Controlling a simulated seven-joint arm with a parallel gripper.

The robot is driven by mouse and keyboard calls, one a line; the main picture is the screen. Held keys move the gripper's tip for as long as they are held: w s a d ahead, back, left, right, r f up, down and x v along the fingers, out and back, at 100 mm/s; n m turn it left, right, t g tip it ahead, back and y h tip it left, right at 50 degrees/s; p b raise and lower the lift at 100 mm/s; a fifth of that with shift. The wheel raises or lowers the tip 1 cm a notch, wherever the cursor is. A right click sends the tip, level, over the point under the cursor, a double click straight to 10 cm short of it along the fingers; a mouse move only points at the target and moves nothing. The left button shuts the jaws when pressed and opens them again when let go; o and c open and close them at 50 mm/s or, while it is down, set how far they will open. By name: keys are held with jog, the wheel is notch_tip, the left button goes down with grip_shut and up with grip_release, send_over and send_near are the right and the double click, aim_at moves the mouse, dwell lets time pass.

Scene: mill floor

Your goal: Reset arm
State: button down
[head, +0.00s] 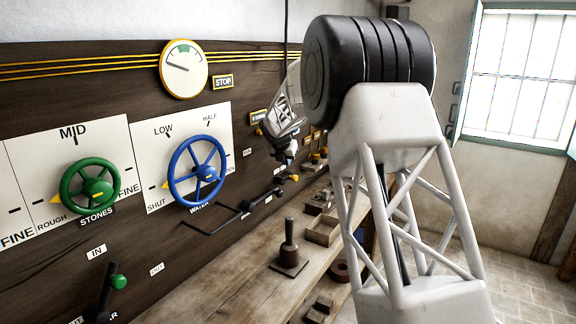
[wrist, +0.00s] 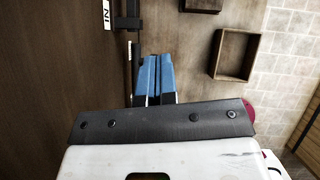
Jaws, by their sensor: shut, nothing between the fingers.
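My gripper (wrist: 152,60) shows in the wrist view as two blue fingers pressed together, with nothing between them. It is shut. In the head view my gripper (head: 287,152) is small and dark, partly hidden behind my own arm, and appears close to the dark panel (head: 130,240) above the bench. The fingers point along the panel in the wrist view, with the bench to their right. I cannot tell from these views whether the fingertips touch anything.
The wooden bench (head: 225,290) holds a handled block (head: 289,250) and an open box (wrist: 236,55). Tiled floor (head: 535,290) lies clear at right.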

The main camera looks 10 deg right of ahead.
jog(key=shift+s+r, duration=0.15)
jog(key=shift+r, duration=0.05)
dwell(0.3)
jog(key=s+a+r+m+g+y, duration=0.1)
jog(key=s+r+m, duration=0.3)
jog(key=s, duration=0.9)
jog(key=s+r+m, duration=0.2)
jog(key=s+m, duration=0.5)
jog(key=s, duration=0.5)
jog(key=s+a+r+m+g+y, duration=0.1)
jog(key=s+r+m, duration=0.3)
jog(key=s, duration=0.9)
jog(key=s+a+f+m, duration=0.1)
jog(key=s+f+m, duration=0.2)
jog(key=s, duration=0.7)
jog(key=s+f+m+y, duration=0.1)
jog(key=s+f+m, duration=0.2)
jog(key=s+m, duration=0.3)
jog(key=s+a+f+m, duration=0.1)
jog(key=s+f+m, duration=0.3)
jog(key=s, duration=1.2)
jog(key=shift+s+a+m+g, duration=0.2)
jog(key=shift+a+m+g, duration=0.15)
jog(key=shift+m, duration=0.45)
